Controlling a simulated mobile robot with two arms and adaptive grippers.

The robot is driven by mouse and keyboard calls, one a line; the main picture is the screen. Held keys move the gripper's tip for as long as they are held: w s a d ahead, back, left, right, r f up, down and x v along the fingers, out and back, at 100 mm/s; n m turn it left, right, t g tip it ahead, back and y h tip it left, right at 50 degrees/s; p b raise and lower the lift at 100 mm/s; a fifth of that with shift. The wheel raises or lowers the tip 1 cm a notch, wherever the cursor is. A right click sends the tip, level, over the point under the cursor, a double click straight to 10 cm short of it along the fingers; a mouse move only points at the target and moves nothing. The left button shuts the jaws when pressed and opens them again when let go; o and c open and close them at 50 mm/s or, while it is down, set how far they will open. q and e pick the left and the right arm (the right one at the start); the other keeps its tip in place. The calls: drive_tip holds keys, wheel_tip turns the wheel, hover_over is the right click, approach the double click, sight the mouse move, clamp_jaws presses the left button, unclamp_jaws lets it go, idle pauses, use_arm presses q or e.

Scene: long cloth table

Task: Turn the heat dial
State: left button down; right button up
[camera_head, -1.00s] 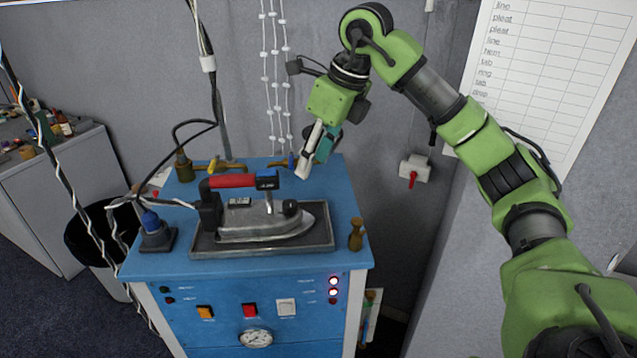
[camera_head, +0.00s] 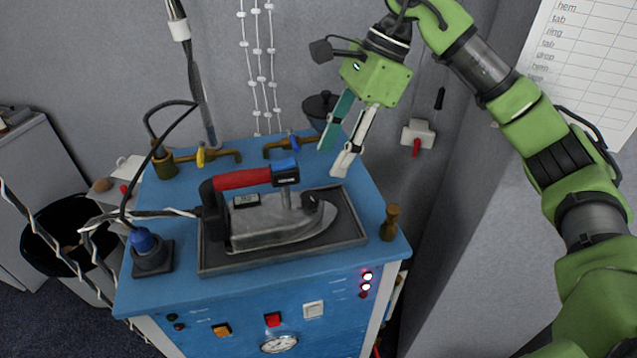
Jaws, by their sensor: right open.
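A grey iron (camera_head: 275,222) lies on a dark tray (camera_head: 345,241) on the blue table. Its handle (camera_head: 243,179) is red with a blue and black front end (camera_head: 285,171). A dark round knob (camera_head: 312,201) sits near the iron's nose; I cannot tell for sure that it is the heat dial. My right gripper (camera_head: 336,156) is open and empty, behind and above the iron's nose, right of the handle. One finger is teal, the other white; neither visibly touches the iron. My left gripper is out of view.
A wooden peg (camera_head: 390,222) stands at the table's right edge. A blue-topped fitting (camera_head: 149,250) and cables are at the left. Brass valves (camera_head: 207,156) line the back. The front panel has switches and a gauge (camera_head: 279,343).

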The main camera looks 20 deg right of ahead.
sight(312, 195)
drive_tip(key=p+x, duration=0.2)
drive_tip(key=x, duration=0.6)
drive_tip(key=shift+w+a, duration=0.1)
drive_tip(key=shift+w, duration=0.05)
drive_tip(key=shift+a+f, duration=0.15)
drive_tip(key=shift+f, duration=0.4)
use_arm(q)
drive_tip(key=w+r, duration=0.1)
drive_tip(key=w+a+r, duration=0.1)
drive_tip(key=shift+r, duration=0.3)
use_arm(e)
drive_tip(key=c, duration=1.1)
